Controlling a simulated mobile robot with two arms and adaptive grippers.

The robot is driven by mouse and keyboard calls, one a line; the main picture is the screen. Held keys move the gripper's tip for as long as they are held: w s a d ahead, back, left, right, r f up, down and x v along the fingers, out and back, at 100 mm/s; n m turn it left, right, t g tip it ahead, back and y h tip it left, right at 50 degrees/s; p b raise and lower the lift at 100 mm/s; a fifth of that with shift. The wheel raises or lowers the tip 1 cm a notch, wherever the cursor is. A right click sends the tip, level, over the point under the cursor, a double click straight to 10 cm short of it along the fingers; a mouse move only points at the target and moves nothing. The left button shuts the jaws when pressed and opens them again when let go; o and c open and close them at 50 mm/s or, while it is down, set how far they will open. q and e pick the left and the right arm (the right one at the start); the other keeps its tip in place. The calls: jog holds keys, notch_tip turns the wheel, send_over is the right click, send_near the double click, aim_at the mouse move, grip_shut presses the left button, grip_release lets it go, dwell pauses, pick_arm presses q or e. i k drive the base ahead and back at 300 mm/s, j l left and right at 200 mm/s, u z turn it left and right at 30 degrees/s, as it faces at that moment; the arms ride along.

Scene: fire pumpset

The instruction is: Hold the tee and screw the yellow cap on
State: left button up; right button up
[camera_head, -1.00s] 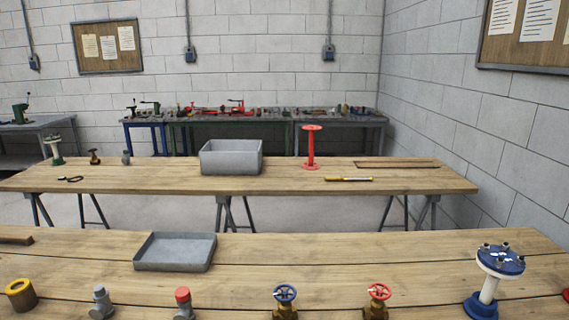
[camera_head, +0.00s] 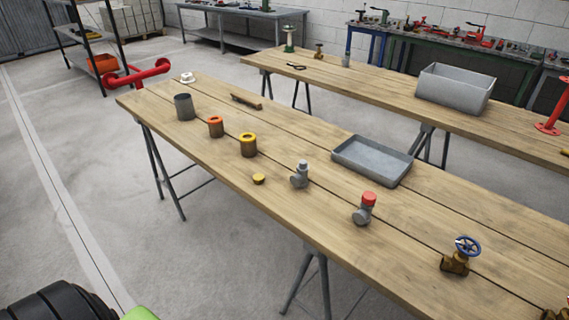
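A small yellow cap (camera_head: 259,179) lies on the near wooden table, close to its front edge. A grey tee (camera_head: 300,175) stands to its right with a grey top. A second grey tee (camera_head: 365,209) farther right has a red cap (camera_head: 369,198) on top. The yellow cap is apart from both tees. Neither gripper shows in the head view.
On the near table (camera_head: 205,95) stand a grey tray (camera_head: 372,160), a yellow-rimmed cup (camera_head: 248,145), an orange-rimmed cup (camera_head: 216,127), a dark grey cylinder (camera_head: 184,107) and a blue-wheeled valve (camera_head: 460,255). A red pipe (camera_head: 138,73) is at the far left end. Floor in front is clear.

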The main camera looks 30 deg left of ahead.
aim_at(300, 180)
jog(key=u, duration=0.9)
